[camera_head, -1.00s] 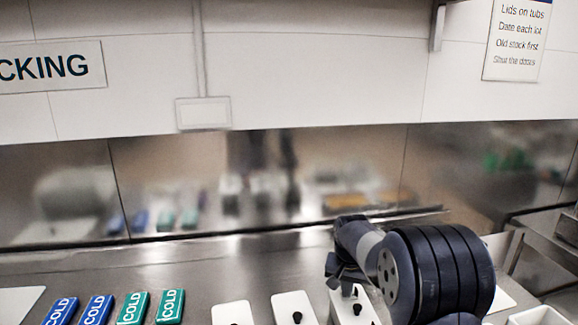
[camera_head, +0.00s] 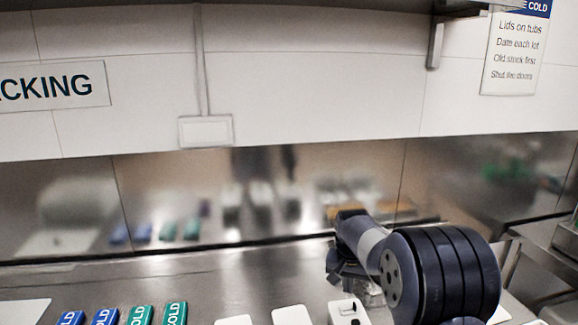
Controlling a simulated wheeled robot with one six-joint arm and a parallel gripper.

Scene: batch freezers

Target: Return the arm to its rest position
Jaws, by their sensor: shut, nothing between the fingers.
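My arm rises from the bottom right, a dark blue-grey limb with a thick ribbed joint. My gripper (camera_head: 346,279) is at its left end, small and dark, partly hidden by the wrist. It is shut, with nothing seen in it, and is above the steel counter (camera_head: 235,277) near a white tub (camera_head: 350,311) with black knobs. I cannot tell exactly how high it is over the tub.
Blue cold packs (camera_head: 103,317) and green cold packs (camera_head: 174,312) lie at the front left. More white lids (camera_head: 291,315) lie left of the tub. A white board (camera_head: 22,311) is at far left. The counter's back strip is clear.

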